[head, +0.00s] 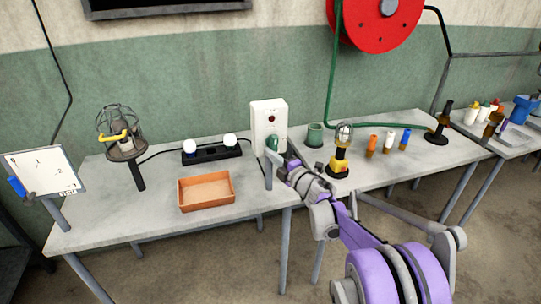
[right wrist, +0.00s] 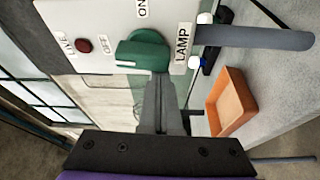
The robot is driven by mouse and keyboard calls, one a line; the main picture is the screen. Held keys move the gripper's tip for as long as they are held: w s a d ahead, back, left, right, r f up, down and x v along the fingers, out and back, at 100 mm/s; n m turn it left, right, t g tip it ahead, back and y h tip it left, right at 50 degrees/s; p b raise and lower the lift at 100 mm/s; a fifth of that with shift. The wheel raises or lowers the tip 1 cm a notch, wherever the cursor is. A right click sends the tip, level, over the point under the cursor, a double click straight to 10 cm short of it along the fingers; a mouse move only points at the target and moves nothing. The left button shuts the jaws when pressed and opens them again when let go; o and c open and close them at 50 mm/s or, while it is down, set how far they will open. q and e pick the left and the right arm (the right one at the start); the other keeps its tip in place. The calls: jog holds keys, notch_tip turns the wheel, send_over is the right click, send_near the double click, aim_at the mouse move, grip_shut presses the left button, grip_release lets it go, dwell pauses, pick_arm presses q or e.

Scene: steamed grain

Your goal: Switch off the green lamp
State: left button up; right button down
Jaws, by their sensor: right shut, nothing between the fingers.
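In the right wrist view the panel shows the green knob (right wrist: 143,50) between the labels ON, OFF and LAMP, with a red round indicator (right wrist: 84,45) by the label LIVE. My right gripper (right wrist: 157,85) is shut and empty, its fingertips close to the knob; I cannot tell if they touch it. In the head view the right gripper (head: 281,160) partly covers the knob. My left gripper is not in view.
A grey bar (right wrist: 260,38) extends from below the panel. An orange tray (head: 207,205), a black strip with two white bulbs (head: 212,155) and a caged lamp (head: 119,130) stand left.

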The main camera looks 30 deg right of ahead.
dwell(0.6)
jog(key=shift+w+a, duration=0.1)
jog(key=shift+a, duration=0.1)
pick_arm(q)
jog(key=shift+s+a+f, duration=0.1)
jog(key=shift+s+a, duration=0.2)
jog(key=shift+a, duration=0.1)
pick_arm(e)
jog(key=s+a, duration=0.2)
jog(key=s, duration=0.7)
jog(key=shift+s+a, duration=0.15)
jog(key=shift+a, duration=0.05)
